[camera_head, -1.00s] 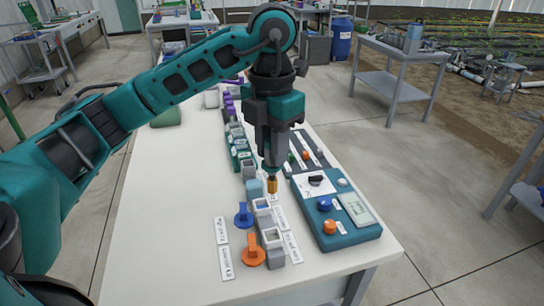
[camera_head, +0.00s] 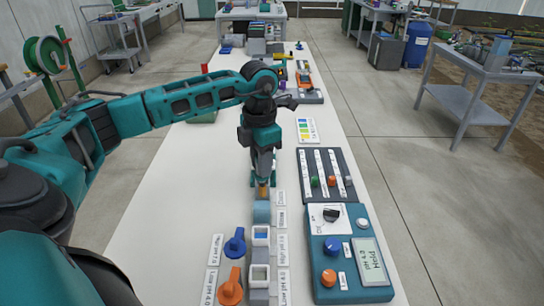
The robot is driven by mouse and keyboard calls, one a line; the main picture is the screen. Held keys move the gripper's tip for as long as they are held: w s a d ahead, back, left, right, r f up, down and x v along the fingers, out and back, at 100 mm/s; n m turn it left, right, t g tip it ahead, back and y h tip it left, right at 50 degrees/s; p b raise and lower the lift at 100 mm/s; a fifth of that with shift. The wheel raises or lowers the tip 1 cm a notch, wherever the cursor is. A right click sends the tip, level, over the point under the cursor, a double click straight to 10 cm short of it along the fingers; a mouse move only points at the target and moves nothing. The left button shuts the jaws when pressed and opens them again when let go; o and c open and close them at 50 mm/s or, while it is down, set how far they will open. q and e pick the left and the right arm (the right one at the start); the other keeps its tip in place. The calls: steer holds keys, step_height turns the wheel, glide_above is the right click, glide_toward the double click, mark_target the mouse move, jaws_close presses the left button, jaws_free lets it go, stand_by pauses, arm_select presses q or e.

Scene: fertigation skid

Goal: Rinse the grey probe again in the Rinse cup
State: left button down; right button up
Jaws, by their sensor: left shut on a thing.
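My left gripper (camera_head: 263,168) points straight down over the row of cups and is shut on the grey probe. The probe's body is mostly hidden by the jaws; its gold-brown tip (camera_head: 263,191) shows below them. The tip is just above or behind a blue-grey block (camera_head: 261,213); I cannot tell if they touch. My right gripper is not in view.
A blue lid (camera_head: 235,242) and an orange lid (camera_head: 231,287) lie left of the cups. A teal meter (camera_head: 347,255) with knobs and a display stands on the right, a dark slider panel (camera_head: 326,175) behind it. The white table's (camera_head: 170,200) left side is clear.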

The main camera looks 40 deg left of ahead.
mark_target(261, 193)
arm_select(q)
steer(key=shift+a+f, duration=0.15)
steer(key=shift+a, duration=0.05)
steer(key=shift+f+b, duration=0.75)
steer(key=shift+f, duration=0.15)
steer(key=shift+f+b, duration=2.1)
steer(key=shift+f, duration=0.95)
steer(key=shift+r, duration=0.15)
steer(key=shift+r+p, duration=0.7)
steer(key=shift+r, duration=0.05)
steer(key=shift+f, duration=0.15)
steer(key=shift+f+b, duration=0.6)
steer(key=shift+f, duration=0.15)
